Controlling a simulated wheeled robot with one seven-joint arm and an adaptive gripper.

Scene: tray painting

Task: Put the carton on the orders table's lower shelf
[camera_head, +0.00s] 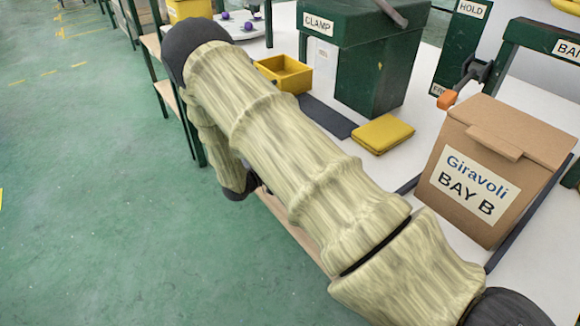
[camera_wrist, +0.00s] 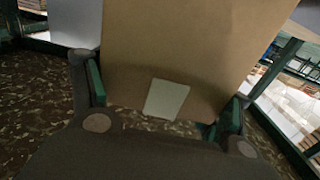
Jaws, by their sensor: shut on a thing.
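In the wrist view a plain brown carton (camera_wrist: 190,45) with a small pale label (camera_wrist: 166,99) fills the middle. My gripper (camera_wrist: 163,102) is shut on it, with one green finger at each side. The carton's far end is cut off by the top of the frame. In the head view my arm crosses the picture, and my gripper and the held carton do not show. The orders table and its lower shelf cannot be identified for certain.
A brown box marked Giravoli BAY B (camera_head: 490,165) stands on a white worktop (camera_head: 420,200). A green CLAMP box (camera_head: 370,60), yellow bin (camera_head: 285,73) and yellow pad (camera_head: 383,134) are near my arm. Green floor (camera_head: 100,200) at left is clear.

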